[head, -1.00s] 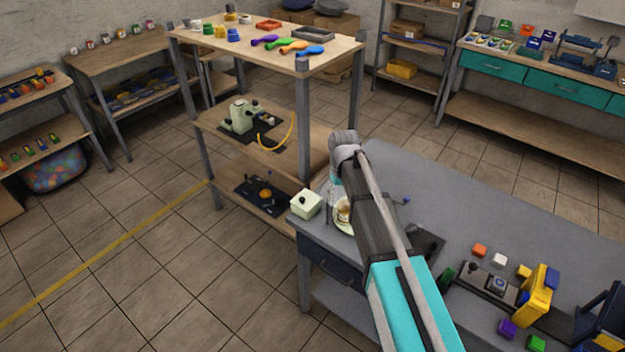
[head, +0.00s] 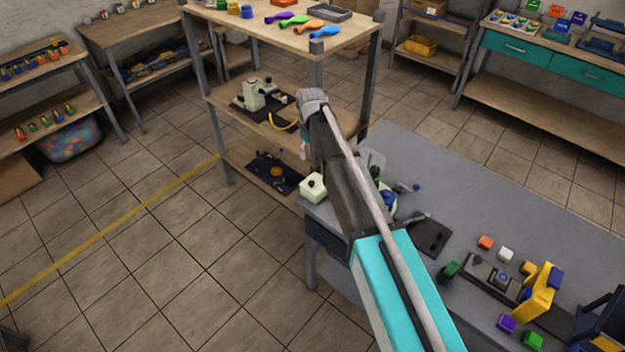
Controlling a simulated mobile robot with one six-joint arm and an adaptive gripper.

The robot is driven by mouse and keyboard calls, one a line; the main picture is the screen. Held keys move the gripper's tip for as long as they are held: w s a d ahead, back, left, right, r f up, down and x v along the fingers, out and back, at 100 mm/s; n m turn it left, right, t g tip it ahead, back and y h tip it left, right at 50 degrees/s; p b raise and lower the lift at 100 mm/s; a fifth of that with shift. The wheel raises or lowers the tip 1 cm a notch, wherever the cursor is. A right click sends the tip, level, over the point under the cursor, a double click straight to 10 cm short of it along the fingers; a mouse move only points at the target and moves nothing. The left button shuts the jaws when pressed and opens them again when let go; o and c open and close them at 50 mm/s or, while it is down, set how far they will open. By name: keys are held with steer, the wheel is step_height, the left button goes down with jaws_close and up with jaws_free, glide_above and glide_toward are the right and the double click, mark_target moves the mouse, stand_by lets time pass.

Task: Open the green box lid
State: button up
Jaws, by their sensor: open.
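A small pale green box (head: 313,190) with a dark knob on its top sits at the near left corner of the grey table. Its lid looks shut. My arm reaches forward over the table's left edge, with its wrist beyond and above the box. My gripper (head: 305,151) points down just behind the box in the picture, apart from it. It is open and seems empty. My forearm hides part of it.
The grey table (head: 470,205) holds a dark pad (head: 428,234), coloured blocks and a yellow device (head: 538,290) at right. A wooden shelf rack (head: 345,38) with a pale green machine (head: 257,95) stands close behind my wrist. The floor at left is clear.

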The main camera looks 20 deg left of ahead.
mark_target(311, 182)
steer(key=shift+f+b, duration=6.8)
steer(key=shift+f, duration=0.05)
jaws_close()
